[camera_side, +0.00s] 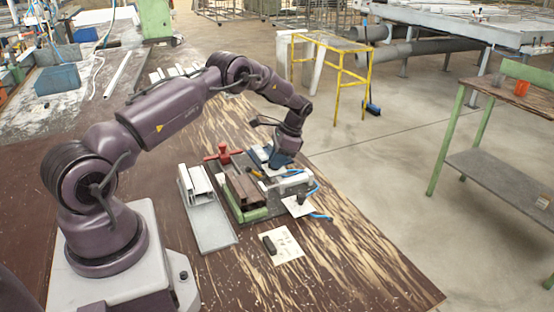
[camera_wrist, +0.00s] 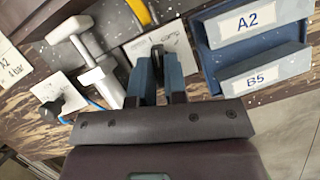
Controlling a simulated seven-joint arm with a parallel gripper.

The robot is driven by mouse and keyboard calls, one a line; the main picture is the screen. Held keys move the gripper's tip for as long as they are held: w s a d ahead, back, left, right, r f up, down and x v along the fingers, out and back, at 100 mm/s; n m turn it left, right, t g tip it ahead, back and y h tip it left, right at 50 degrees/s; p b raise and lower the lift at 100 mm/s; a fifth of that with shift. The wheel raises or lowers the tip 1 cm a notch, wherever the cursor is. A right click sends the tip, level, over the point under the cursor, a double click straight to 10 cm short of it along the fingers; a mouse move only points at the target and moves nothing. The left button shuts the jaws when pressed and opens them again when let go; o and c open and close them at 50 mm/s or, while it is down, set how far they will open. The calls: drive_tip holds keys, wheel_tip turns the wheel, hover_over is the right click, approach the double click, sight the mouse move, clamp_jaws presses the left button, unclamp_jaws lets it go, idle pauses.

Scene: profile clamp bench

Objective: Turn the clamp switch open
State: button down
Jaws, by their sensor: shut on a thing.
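In the wrist view my gripper (camera_wrist: 158,60) points down with its two blue fingers close together on a small dark piece (camera_wrist: 157,50). This piece stands on a white printed plate (camera_wrist: 180,42) and looks like the clamp switch. The fingers hide most of it, so I cannot tell which way it is turned. In the side view my gripper (camera_side: 277,165) is low at the far end of the clamp fixture (camera_side: 250,211), and the switch is hidden behind it. A white T-shaped clamp part (camera_wrist: 78,40) lies left of the fingers.
A yellow handle (camera_wrist: 140,10) is just beyond. A dark knob (camera_wrist: 50,108) with a blue hose is at left. A red clamp handle (camera_side: 222,153) and grey profile (camera_side: 207,212) stand nearer my base.

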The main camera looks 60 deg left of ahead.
drive_tip(key=shift+s+a+f+n+h, duration=0.1)
drive_tip(key=shift+n+h, duration=0.15)
drive_tip(key=shift+n, duration=0.45)
drive_tip(key=shift+a+f+n+h, duration=0.1)
drive_tip(key=shift+n+h, duration=0.15)
drive_tip(key=shift+n, duration=0.45)
drive_tip(key=c, duration=1.2)
unclamp_jaws()
drive_tip(key=shift+d, duration=0.1)
drive_tip(key=shift+o, duration=0.2)
drive_tip(key=v, duration=1.2)
